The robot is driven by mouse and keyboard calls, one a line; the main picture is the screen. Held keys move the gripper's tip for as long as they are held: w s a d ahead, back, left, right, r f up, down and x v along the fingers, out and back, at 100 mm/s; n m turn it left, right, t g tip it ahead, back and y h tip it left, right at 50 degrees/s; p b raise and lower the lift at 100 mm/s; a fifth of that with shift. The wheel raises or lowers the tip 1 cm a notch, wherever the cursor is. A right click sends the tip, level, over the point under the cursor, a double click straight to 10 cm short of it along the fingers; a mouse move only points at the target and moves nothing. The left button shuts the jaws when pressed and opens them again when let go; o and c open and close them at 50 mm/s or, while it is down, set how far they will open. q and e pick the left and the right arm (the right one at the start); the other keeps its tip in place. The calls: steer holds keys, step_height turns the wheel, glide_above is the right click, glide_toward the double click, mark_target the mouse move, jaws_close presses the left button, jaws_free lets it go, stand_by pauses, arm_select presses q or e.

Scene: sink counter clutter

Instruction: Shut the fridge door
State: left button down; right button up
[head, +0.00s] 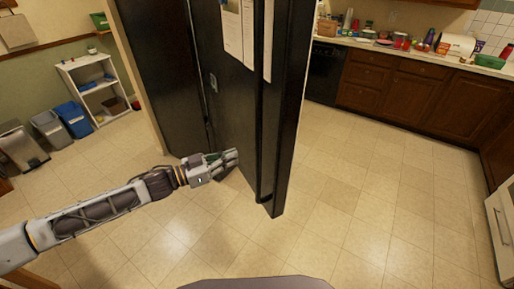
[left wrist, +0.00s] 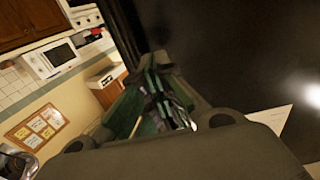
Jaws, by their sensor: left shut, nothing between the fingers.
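The black fridge (head: 158,75) stands at the centre of the head view. Its black door (head: 238,110) stands out at an angle toward me, with white papers (head: 235,30) on its upper part and its lower corner nearest me. My left gripper (head: 234,158) is shut and empty, low beside the face of the door; I cannot tell if it touches. In the left wrist view the shut fingers (left wrist: 168,105) are close to a dark, shiny surface (left wrist: 240,45). My right gripper is out of view.
Tiled floor (head: 350,210) is clear to the right of the door. Wooden cabinets (head: 400,90) with a cluttered counter (head: 390,47) stand at the back right. Bins (head: 50,128) and a white shelf (head: 92,85) are at the left.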

mark_target(265, 145)
arm_select(q)
steer(key=shift+p+x, duration=0.65)
steer(key=shift+x, duration=4.2)
steer(key=shift+d, duration=0.2)
